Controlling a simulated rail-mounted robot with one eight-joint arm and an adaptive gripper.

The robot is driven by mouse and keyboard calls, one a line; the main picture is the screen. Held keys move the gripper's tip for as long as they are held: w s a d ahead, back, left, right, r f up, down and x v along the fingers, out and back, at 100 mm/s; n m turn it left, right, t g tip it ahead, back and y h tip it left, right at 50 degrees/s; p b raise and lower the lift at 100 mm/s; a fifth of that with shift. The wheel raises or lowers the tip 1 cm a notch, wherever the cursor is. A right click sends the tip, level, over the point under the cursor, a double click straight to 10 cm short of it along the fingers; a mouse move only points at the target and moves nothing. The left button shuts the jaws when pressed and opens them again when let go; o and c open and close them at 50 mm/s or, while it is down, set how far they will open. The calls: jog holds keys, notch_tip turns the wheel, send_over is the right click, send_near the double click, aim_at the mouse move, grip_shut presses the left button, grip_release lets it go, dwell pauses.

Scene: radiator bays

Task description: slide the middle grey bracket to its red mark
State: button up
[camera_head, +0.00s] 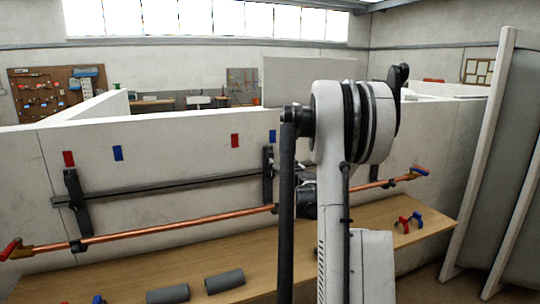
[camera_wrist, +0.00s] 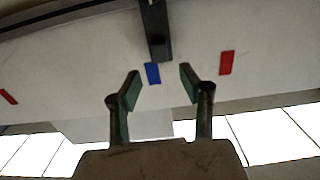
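The middle grey bracket (camera_head: 268,176) is a dark upright piece on the dark rail along the white wall. Its upper end is by a blue mark (camera_head: 272,136); its red mark (camera_head: 235,140) is on the wall to the left. In the wrist view, seen upside down, the bracket (camera_wrist: 155,30) lines up with the blue mark (camera_wrist: 152,73), and the red mark (camera_wrist: 227,62) is to the right. My gripper (camera_wrist: 159,84) is open and empty, its fingers apart on either side of the bracket's line, short of its end. My arm hides its fingers in the head view.
Another bracket (camera_head: 77,205) is on the left of the rail (camera_head: 160,187), below a red mark (camera_head: 68,158) and a blue mark (camera_head: 118,153). A copper pipe (camera_head: 180,227) runs along the wall. A wooden bench (camera_head: 270,254) below holds grey cylinders (camera_head: 225,281) and coloured clips (camera_head: 403,224).

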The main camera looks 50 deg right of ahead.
aim_at(272, 155)
jog(key=p+x, duration=0.1)
jog(key=x, duration=0.9)
jog(key=shift+c, duration=0.3)
grip_shut()
